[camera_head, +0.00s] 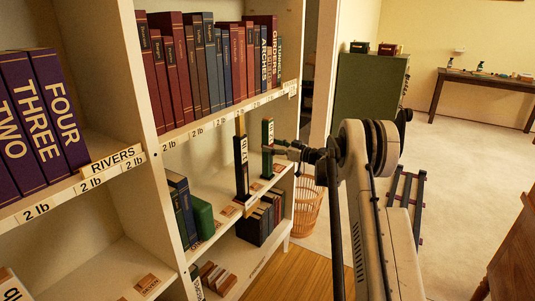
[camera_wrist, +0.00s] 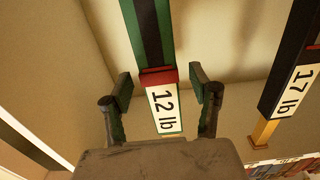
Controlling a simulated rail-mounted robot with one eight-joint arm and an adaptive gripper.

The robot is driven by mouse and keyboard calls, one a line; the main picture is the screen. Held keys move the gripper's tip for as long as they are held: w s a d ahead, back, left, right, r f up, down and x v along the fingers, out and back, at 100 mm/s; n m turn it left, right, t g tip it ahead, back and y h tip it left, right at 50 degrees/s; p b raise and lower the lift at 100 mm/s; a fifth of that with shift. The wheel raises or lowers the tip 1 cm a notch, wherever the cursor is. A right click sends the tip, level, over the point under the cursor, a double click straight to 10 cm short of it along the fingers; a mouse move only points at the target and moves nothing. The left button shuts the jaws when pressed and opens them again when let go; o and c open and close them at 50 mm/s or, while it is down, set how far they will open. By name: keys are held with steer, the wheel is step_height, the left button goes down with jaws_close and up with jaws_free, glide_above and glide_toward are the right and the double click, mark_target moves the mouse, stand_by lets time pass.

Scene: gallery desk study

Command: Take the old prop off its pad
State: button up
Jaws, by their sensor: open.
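A green upright prop with a dark stripe, a red band and a "12 lb" label (camera_wrist: 150,35) is at the centre of the wrist view. In the head view the green prop (camera_head: 267,158) stands on the middle shelf. My gripper (camera_wrist: 164,88) is open, with one finger on each side of the prop's label and red band, apart from it. A second, black prop labelled "17 lb" (camera_wrist: 298,50) is to the right in the wrist view. In the head view the black prop (camera_head: 241,178) stands left of the green one. The pad under the green prop cannot be made out.
The upper shelf (camera_head: 221,117) with "2 lb" labels and a row of books runs above the props. Green and blue books (camera_head: 201,217) stand left on the middle shelf. A wicker basket (camera_head: 308,208) is right of the bookcase. A green cabinet (camera_head: 372,95) stands behind my arm.

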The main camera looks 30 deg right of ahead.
steer(key=x, duration=0.2)
steer(key=shift+w+a, duration=0.15)
steer(key=shift+w, duration=0.15)
jaws_close()
